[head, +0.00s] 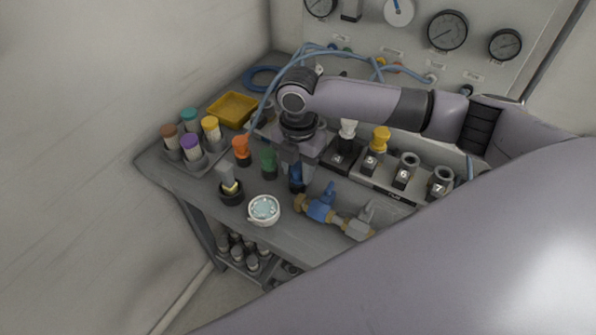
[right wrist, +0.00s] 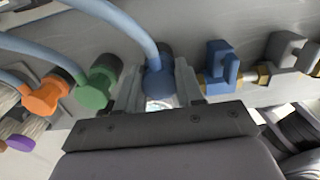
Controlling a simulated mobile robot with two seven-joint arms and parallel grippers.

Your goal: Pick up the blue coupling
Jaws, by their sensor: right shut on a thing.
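The blue coupling (head: 297,179) is at the middle of the grey bench, to the right of the green coupling (head: 268,163). My right gripper (head: 297,172) comes down over it from above and is shut on it. In the right wrist view the blue coupling (right wrist: 158,82) sits between the two fingers, with a pale blue hose (right wrist: 125,22) running up to it. The fingers hide part of its sides. I cannot tell whether its lower end touches the bench. My left gripper is not in view.
The orange coupling (head: 241,149) stands left of the green one. A rack with yellow-topped fitting (head: 380,139) stands right. A yellow tray (head: 232,109) is at the back left.

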